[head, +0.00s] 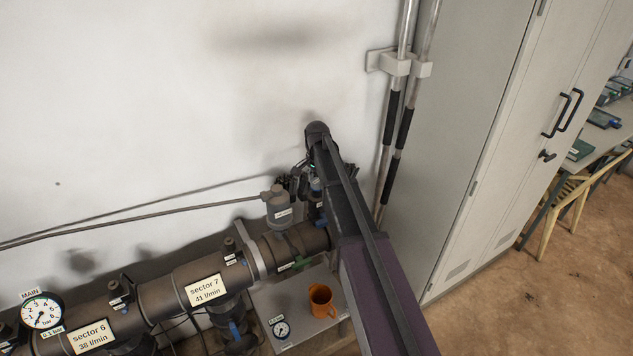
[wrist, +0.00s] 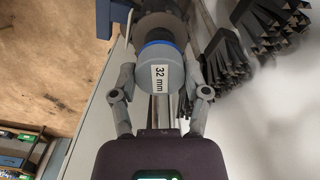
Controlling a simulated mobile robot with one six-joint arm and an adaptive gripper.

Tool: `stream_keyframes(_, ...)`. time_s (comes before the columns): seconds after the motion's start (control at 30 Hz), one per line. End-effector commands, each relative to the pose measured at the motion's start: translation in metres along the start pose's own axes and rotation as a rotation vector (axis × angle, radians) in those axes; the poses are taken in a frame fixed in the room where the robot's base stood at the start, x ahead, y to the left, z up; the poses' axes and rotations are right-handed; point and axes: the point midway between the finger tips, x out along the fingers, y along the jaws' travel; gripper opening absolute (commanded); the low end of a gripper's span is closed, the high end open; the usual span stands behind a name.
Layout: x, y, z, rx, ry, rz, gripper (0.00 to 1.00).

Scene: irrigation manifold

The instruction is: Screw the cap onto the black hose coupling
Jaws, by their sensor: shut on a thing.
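A grey round cap (wrist: 172,88) with a "32 mm" label shows in the wrist view between the fingers of my gripper (wrist: 162,74), which is shut on it. A blue ring (wrist: 157,44) lies directly behind the cap. Beyond the ring is the black hose coupling (wrist: 158,20), in line with the cap. I cannot tell whether the cap's thread is engaged. In the head view my gripper (head: 297,181) is small, dark and partly hidden by my arm, beside the manifold's right end; the cap cannot be made out there.
A grey canister (head: 280,210) stands close left of my gripper. The manifold pipe (head: 170,297) runs below. An orange mug (head: 320,299) stands on a grey surface under it. A tall cabinet (head: 480,120) and vertical pipes (head: 394,120) are at right. Dark bristly bundles (wrist: 230,62) are near my right finger.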

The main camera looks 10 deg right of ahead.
Motion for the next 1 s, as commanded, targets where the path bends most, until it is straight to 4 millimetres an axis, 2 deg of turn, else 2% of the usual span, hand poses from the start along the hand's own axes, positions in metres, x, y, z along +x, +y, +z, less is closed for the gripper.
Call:
stream_keyframes(0.33,0.0001,0.0002,0.0002,0.222,0.0,0.0,0.03)
stream_keyframes(0.63,0.0001,0.0001,0.0002,0.246,0.0,0.0,0.03)
stream_keyframes(0.67,0.0001,0.0001,0.0002,0.246,0.0,0.0,0.63)
stream_keyframes(0.77,0.0001,0.0001,0.0001,0.245,0.0,0.0,0.93)
stream_keyframes(0.8,0.0001,0.0001,0.0001,0.245,0.0,0.0,1.0)
stream_keyframes(1.0,0.0,0.0,0.0001,0.245,0.0,0.0,1.0)
